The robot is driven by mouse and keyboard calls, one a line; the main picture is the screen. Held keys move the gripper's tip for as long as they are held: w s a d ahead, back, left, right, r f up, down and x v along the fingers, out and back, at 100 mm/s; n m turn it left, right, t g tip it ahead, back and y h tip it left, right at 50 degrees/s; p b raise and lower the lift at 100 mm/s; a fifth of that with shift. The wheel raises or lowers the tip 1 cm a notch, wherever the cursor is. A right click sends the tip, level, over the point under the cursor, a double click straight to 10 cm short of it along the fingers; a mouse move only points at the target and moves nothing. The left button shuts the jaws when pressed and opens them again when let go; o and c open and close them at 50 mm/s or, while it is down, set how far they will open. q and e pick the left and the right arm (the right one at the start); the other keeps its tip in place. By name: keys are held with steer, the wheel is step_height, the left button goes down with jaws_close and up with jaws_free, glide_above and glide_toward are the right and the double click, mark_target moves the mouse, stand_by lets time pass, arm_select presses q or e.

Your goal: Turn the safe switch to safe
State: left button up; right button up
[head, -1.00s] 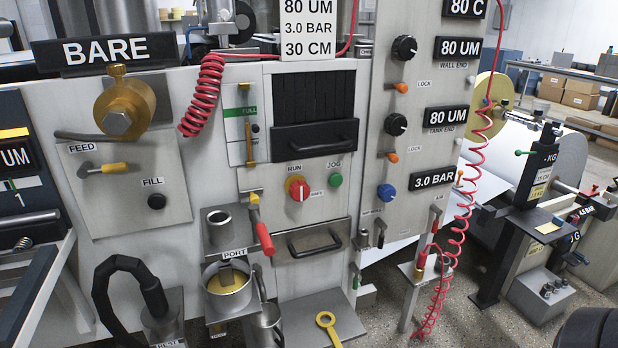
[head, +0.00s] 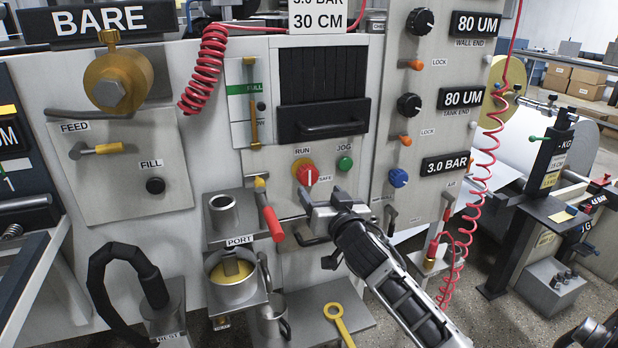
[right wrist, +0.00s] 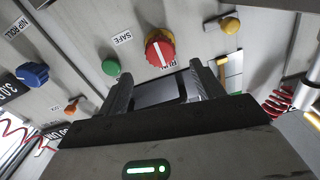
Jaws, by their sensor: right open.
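The safe switch is a round red knob (head: 306,174) on the grey machine panel, with a yellow plate behind it. The RUN label is above it and the SAFE label at its lower right. Its white mark looks near upright, in line with RUN. In the right wrist view the knob (right wrist: 160,47) sits upside down beyond the fingers, its white mark toward RUN. My right gripper (head: 320,206) is open and empty, just below and in front of the knob, apart from it. Its fingers (right wrist: 163,88) frame the space below the knob. My left gripper is not in view.
A green JOG button (head: 345,163) is right of the knob. A red-handled lever (head: 271,222) hangs to its lower left. A drawer front with a dark handle (head: 325,128) is above. A blue knob (head: 398,177) and a coiled red hose (head: 480,170) are further right.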

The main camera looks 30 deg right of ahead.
mark_target(310, 178)
steer(key=x, duration=0.8)
steer(key=shift+w, duration=0.3)
steer(key=c, duration=1)
